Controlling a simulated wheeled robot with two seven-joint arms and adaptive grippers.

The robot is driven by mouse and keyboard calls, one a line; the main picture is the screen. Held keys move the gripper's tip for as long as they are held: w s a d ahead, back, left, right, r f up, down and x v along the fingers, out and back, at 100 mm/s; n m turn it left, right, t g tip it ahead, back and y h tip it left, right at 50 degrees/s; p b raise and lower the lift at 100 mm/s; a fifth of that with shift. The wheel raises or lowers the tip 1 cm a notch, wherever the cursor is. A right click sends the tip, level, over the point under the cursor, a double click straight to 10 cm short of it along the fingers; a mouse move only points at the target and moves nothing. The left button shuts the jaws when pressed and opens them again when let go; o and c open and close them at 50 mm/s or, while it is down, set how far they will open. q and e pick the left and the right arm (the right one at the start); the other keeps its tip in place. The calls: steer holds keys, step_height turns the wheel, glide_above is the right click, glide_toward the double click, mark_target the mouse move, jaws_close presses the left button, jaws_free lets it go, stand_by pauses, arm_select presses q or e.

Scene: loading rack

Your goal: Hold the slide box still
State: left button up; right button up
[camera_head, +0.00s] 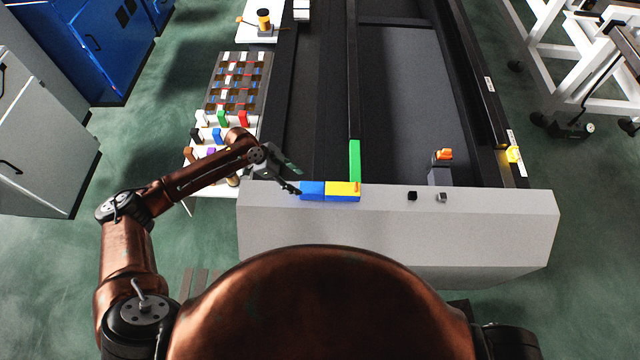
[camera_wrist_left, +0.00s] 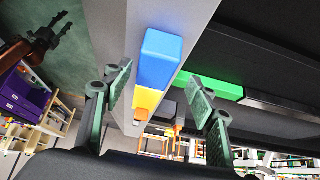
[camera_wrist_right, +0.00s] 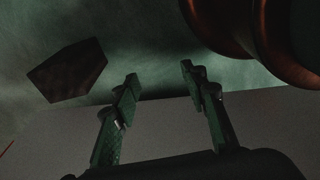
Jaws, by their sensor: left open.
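What I take to be the slide box, a small box with a blue part (camera_head: 312,190) and a yellow part (camera_head: 343,191), lies on the light grey ledge (camera_head: 400,235) in the head view. In the left wrist view its blue end (camera_wrist_left: 160,58) and yellow part (camera_wrist_left: 147,102) show between and beyond my fingers. My left gripper (camera_head: 295,180) is open at the blue end; I cannot tell if a finger touches it. My right gripper (camera_wrist_right: 159,76) shows only in the right wrist view, open and empty, with grey surface and green floor behind it.
A green strip (camera_head: 355,160) stands behind the box. To the right on the ledge are small black (camera_head: 412,196) and grey (camera_head: 442,197) pieces. An orange-topped piece (camera_head: 443,155) and dark rack rails lie beyond. A rack of coloured items (camera_head: 238,85) is at left.

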mark_target(305, 187)
arm_select(q)
steer(key=shift+s+d+f+b, duration=0.2)
steer(key=shift+d+f+b, duration=0.25)
steer(key=shift+f+b, duration=0.05)
steer(key=shift+d+f, duration=0.15)
steer(key=shift+f, duration=0.15)
steer(key=b+x, duration=0.3)
steer(key=x, duration=0.1)
steer(key=shift+d+f, duration=0.25)
steer(key=shift+f, duration=0.1)
steer(key=shift+d+f+b, duration=0.25)
steer(key=shift+f+b, duration=0.1)
steer(key=shift+b, duration=0.1)
steer(key=c, duration=0.8)
steer(key=o, duration=0.4)
steer(key=c, duration=0.9)
arm_select(e)
steer(key=shift+s+d+f, duration=0.1)
steer(key=shift+s+f, duration=0.35)
steer(key=shift+f, duration=0.4)
steer(key=shift+s+f, duration=0.4)
steer(key=shift+f, duration=0.4)
steer(key=shift+s+d+f, duration=0.1)
steer(key=shift+s+f, duration=0.35)
steer(key=shift+f, duration=0.4)
